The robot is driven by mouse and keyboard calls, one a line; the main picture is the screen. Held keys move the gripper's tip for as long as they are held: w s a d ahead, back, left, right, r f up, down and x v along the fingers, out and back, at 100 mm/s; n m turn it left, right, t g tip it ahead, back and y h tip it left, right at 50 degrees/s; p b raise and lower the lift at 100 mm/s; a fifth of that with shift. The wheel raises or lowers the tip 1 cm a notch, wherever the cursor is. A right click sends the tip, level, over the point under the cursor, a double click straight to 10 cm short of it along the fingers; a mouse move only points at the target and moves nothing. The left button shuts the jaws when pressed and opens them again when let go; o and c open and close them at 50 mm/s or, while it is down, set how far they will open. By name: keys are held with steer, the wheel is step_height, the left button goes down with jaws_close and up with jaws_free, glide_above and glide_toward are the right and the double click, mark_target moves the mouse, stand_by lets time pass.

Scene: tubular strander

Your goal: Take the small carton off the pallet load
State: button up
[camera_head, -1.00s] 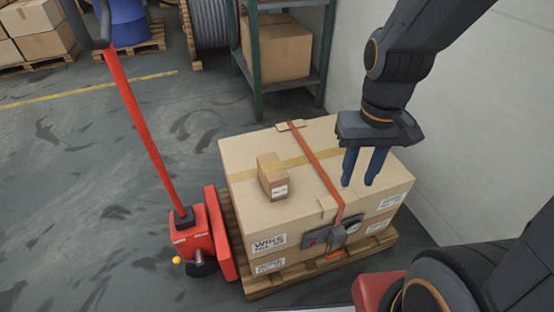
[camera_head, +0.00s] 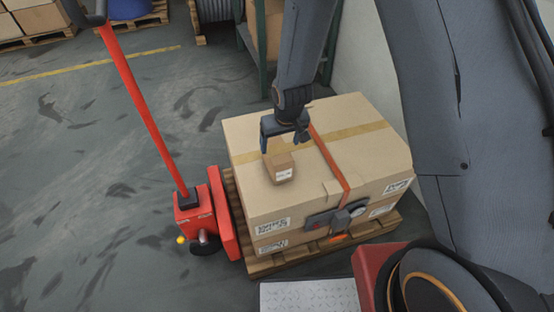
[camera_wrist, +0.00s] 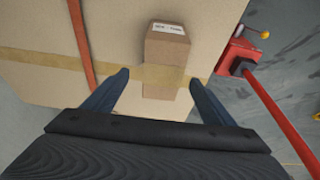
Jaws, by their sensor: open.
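The small brown carton (camera_head: 280,170) sits on top of the large strapped box (camera_head: 250,193), left of the orange strap. It has a white label on one end. My gripper (camera_head: 275,148) is just above and behind the carton in the head view, and hides part of its top. In the wrist view my gripper (camera_wrist: 160,85) is open, its fingers apart on either side of the carton (camera_wrist: 167,52). The near end of the carton lies between the fingertips; touching cannot be told. The load stands on a wooden pallet (camera_head: 265,264).
A red pallet truck (camera_head: 208,225) with a long upright handle (camera_head: 145,100) stands left of the load. A green shelf rack (camera_head: 262,75) stands behind. Open floor lies to the left.

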steer(key=shift+w+a+f, duration=0.2)
steer(key=shift+a+f, duration=0.2)
steer(key=shift+f, duration=0.1)
steer(key=shift+w+a+f, duration=0.15)
steer(key=shift+a+f, duration=0.05)
steer(key=shift+f, duration=0.4)
steer(key=shift+d+p+x, duration=0.2)
steer(key=shift+p+x, duration=0.35)
steer(key=shift+x, duration=3)
steer(key=shift+f, duration=0.2)
steer(key=shift+c, duration=0.3)
steer(key=c, duration=1.5)
